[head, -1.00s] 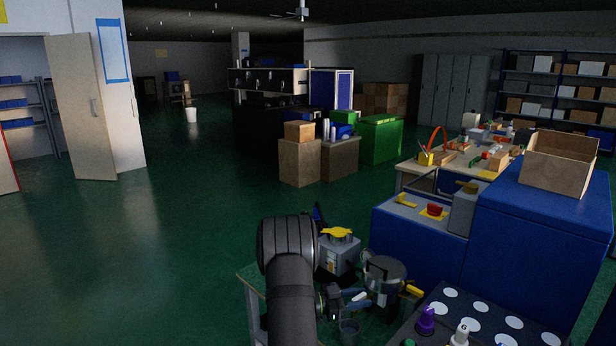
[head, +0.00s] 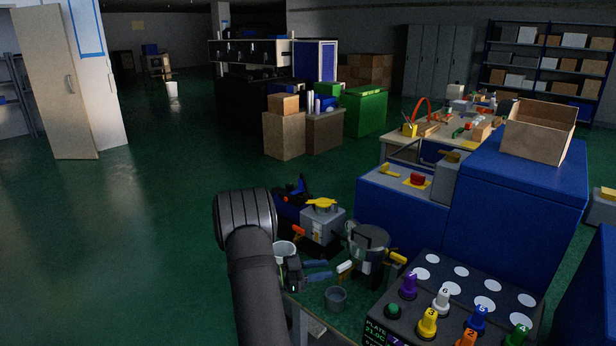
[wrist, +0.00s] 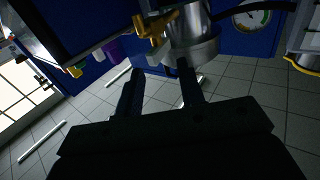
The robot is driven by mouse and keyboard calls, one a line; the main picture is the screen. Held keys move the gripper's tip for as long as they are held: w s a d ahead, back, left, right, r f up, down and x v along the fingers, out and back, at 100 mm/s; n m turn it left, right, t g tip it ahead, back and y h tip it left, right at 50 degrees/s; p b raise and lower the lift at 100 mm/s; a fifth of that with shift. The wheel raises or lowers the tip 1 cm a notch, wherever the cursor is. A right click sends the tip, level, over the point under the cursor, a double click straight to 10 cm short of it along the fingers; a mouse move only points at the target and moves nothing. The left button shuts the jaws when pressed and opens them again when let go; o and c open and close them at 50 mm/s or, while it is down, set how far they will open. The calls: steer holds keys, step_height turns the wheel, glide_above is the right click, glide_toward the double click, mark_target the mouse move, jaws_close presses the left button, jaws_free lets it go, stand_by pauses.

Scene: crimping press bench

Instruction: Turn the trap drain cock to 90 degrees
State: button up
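A steel pot-like vessel (head: 368,240) stands on the small bench beyond my gripper (head: 329,268). A yellow handle (head: 397,257) sticks out to its right and a short white lever (head: 345,267) lies close in front of my fingertips. I cannot tell which of these is the trap drain cock. In the wrist view a yellow handle (wrist: 150,27) sits beside a steel cylinder (wrist: 190,28), ahead of my gripper (wrist: 158,72). The two fingers are apart with nothing visible held between them.
A grey box with a yellow top knob (head: 322,204) stands behind the vessel. A grey cup (head: 335,298) is nearby in front. A panel of numbered coloured knobs (head: 445,300) and a blue cabinet (head: 515,210) are at the right. A gauge (wrist: 251,16) shows in the wrist view.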

mark_target(351, 263)
steer(key=s+a+n+t+y, duration=0.3)
steer(key=s+a+n+t, duration=0.25)
steer(key=s+t, duration=0.25)
steer(key=x, duration=1.7)
steer(key=shift+d+f, duration=0.25)
steer(key=shift+f, duration=0.15)
steer(key=shift+c, duration=0.3)
jaws_close()
